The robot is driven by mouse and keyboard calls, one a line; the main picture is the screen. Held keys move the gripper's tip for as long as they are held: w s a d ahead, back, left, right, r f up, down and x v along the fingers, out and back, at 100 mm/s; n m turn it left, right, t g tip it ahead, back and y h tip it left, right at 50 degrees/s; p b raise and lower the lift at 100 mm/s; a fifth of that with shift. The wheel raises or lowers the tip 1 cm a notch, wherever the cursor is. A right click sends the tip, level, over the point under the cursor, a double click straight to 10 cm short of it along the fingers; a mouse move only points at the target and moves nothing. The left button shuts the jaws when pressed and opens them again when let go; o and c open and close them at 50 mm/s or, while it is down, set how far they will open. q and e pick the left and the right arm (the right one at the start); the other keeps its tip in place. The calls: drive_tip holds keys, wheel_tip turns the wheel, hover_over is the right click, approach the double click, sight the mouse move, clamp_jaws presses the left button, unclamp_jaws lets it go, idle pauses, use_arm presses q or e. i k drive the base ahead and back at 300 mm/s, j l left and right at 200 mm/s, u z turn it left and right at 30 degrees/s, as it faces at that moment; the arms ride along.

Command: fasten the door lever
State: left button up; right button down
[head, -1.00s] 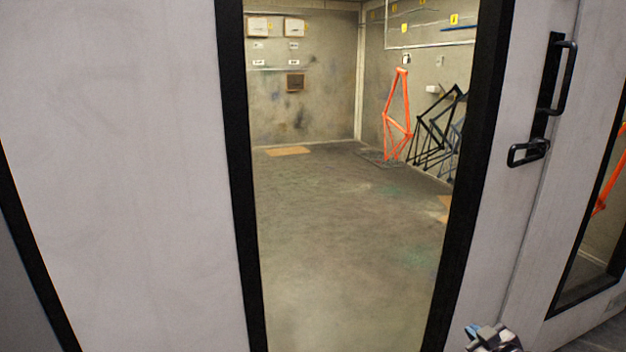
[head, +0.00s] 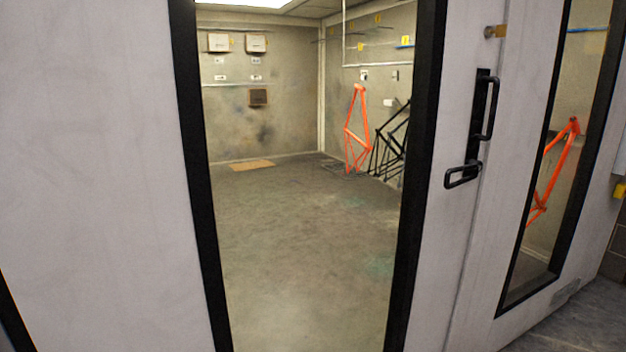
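The door lever (head: 462,177) is a black loop handle low on a black backplate, pointing left from it. An upright black pull handle (head: 491,108) is on the same plate, just above and to the right. Both sit at the edge of a pale grey door with a tall black-framed window. The lever looks roughly level, tilted slightly; whether it is latched cannot be told. Neither of my grippers shows in the head view, and nothing touches the lever.
Through the window (head: 300,260) I see a booth with an orange frame (head: 357,130) and black frames (head: 390,145) by its wall. A second narrow window (head: 540,240) is to the right. A brass-coloured fitting (head: 495,31) sits above the handles. Bare floor (head: 575,320) shows at lower right.

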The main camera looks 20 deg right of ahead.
sight(475, 166)
drive_tip(key=z, duration=1.45)
